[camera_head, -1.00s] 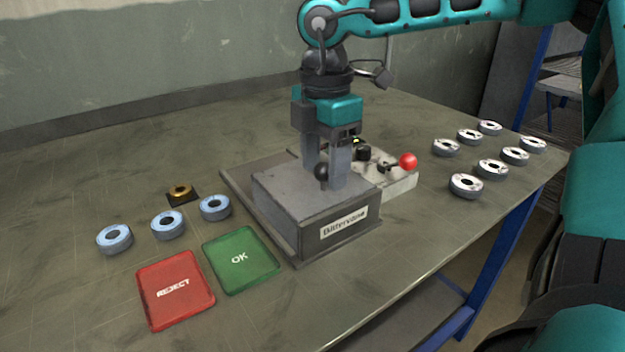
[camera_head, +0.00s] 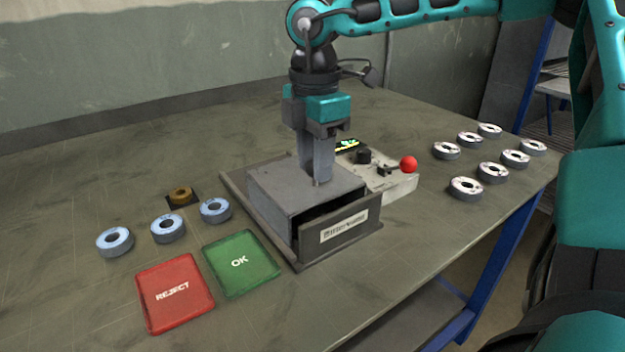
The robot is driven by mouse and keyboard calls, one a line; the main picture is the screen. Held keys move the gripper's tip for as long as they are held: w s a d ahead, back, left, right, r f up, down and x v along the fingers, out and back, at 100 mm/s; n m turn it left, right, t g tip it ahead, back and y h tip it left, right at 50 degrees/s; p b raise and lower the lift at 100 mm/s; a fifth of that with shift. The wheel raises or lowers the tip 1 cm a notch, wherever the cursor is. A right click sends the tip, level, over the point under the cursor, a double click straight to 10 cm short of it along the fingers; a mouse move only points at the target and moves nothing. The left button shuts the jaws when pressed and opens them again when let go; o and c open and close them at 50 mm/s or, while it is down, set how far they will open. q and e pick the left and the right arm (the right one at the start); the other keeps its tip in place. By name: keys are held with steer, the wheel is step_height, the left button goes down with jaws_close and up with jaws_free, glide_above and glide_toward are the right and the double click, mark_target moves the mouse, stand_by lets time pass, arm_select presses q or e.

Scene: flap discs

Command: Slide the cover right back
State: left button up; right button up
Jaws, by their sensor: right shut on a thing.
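The grey cover (camera_head: 290,190) sits on top of a dark box whose front panel (camera_head: 345,229) carries a white label. The cover stands set back from the front panel, and a dark gap (camera_head: 318,213) shows between them. My right gripper (camera_head: 318,175) is over the cover, pointing down, shut on the cover's knob, which its fingers hide. My left gripper is not in view.
A pale control unit (camera_head: 398,184) with a red ball lever (camera_head: 408,164) stands close to the right of the box. Several ring discs lie at right (camera_head: 466,189) and left (camera_head: 168,229). A red REJECT pad (camera_head: 175,310) and green OK pad (camera_head: 245,278) lie in front.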

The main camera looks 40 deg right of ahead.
steer(key=shift+w+d, duration=0.15)
steer(key=shift+w, duration=0.8)
steer(key=shift+w+d, duration=0.1)
steer(key=shift+w, duration=0.8)
steer(key=shift+w+d, duration=0.15)
steer(key=shift+w, duration=1.25)
steer(key=shift+w+d+r+p, duration=0.15)
steer(key=shift+w+p, duration=0.35)
steer(key=shift+w, duration=0.8)
steer(key=shift+w+d+f+p, duration=0.15)
steer(key=shift+w+p, duration=0.35)
steer(key=shift+w, duration=0.8)
steer(key=o, duration=0.8)
step_height(320, 180, up, 8)
steer(key=p, duration=0.5)
glide_above(293, 167)
steer(key=w, duration=0.5)
steer(key=shift+s+d, duration=0.1)
steer(key=shift+d, duration=0.15)
